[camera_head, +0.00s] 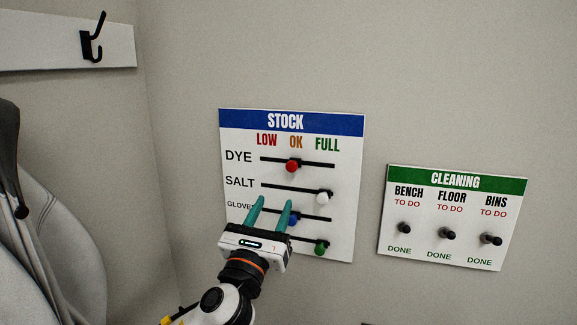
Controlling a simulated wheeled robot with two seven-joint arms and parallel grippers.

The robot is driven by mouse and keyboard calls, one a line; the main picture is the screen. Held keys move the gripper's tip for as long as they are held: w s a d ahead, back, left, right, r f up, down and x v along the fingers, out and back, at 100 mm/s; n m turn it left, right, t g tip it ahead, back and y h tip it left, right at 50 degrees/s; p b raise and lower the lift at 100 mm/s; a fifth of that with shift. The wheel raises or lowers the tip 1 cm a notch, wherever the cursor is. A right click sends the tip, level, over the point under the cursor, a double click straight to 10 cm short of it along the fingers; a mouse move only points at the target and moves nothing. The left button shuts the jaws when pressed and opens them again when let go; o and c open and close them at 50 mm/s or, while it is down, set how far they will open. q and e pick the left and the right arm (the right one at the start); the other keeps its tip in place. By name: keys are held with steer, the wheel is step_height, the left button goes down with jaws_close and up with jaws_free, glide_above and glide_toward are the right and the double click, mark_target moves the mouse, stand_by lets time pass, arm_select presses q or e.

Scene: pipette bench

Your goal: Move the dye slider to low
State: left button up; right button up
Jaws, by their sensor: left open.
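The STOCK board (240,135) hangs on the wall, with LOW, OK and FULL headings above its slots. The dye slider (292,166) is a red knob on the top slot, near the middle, beneath OK. My left gripper (274,201) is open, with teal fingers pointing up, in front of the lower left of the board. Its fingertips show below the red knob and apart from it in the picture. Nothing shows held between the fingers. My right gripper is not in view.
A white salt knob (323,198) sits toward FULL. A blue gloves knob (293,221) is partly behind my finger, and a green knob (320,247) is lower right. A CLEANING board (400,180) hangs to the right. A black hook (92,45) is upper left.

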mark_target(290, 167)
arm_select(q)
steer(key=p+x, duration=0.2)
steer(key=x, duration=0.7)
steer(key=shift+w+d+r, duration=0.15)
steer(key=shift+w, duration=0.2)
steer(key=shift+w+d+r, duration=0.15)
steer(key=shift+w, duration=0.25)
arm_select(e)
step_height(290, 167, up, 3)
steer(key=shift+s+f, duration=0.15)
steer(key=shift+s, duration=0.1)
arm_select(q)
jaws_close()
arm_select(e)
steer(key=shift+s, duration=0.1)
